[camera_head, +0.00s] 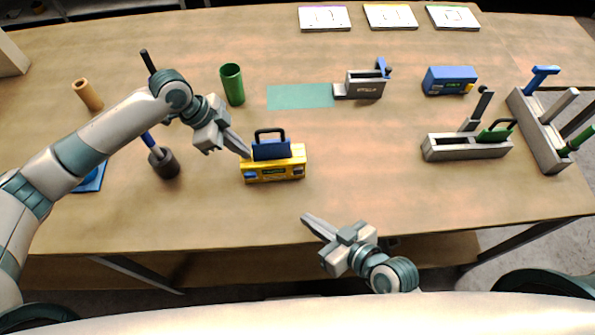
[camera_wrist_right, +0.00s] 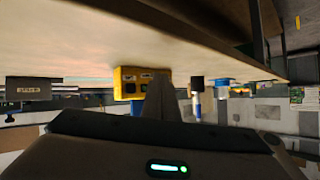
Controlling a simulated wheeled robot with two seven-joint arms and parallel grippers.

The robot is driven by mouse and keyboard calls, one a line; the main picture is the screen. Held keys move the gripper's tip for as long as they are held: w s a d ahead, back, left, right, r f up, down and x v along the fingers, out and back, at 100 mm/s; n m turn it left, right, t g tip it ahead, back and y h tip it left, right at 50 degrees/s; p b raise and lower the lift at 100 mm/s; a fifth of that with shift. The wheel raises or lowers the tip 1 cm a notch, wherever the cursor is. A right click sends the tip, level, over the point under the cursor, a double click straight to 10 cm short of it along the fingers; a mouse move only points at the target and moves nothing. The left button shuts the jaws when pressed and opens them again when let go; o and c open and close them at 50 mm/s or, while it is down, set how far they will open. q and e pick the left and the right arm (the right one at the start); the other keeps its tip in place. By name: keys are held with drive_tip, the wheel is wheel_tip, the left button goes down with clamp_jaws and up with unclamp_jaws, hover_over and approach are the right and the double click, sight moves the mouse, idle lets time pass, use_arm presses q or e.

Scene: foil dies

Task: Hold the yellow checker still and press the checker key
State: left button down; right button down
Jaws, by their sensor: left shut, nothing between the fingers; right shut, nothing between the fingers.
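The yellow checker (camera_head: 274,171) stands on the table near the middle in the head view, with a dark blue block and black handle on top and small blue parts on its front. It also shows in the right wrist view (camera_wrist_right: 138,83), which is turned upside down. My left gripper (camera_head: 246,153) is shut, its fingertips at the checker's upper left edge; I cannot tell whether they touch it. My right gripper (camera_head: 306,218) is shut and empty by the table's front edge, in front of and right of the checker, apart from it. Which part is the checker key is not clear.
A green cup (camera_head: 232,85), a teal mat (camera_head: 300,96) and a grey press (camera_head: 364,86) stand behind the checker. A blue box (camera_head: 450,80), a grey holder (camera_head: 467,147) and a tool rack (camera_head: 541,130) are at right. A dark cylinder (camera_head: 164,163) stands left.

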sight(298, 171)
drive_tip(key=shift+w+a+r+m, duration=0.2)
drive_tip(key=shift+a+m, duration=0.1)
drive_tip(key=shift+a, duration=0.15)
drive_tip(key=shift+w+a+f, duration=0.1)
drive_tip(key=shift+w+a, duration=0.05)
drive_tip(key=shift+w, duration=4.2)
drive_tip(key=shift+w, duration=0.25)
drive_tip(key=shift+w, duration=0.25)
drive_tip(key=shift+w, duration=0.5)
drive_tip(key=shift+s, duration=0.95)
drive_tip(key=shift+s, duration=0.1)
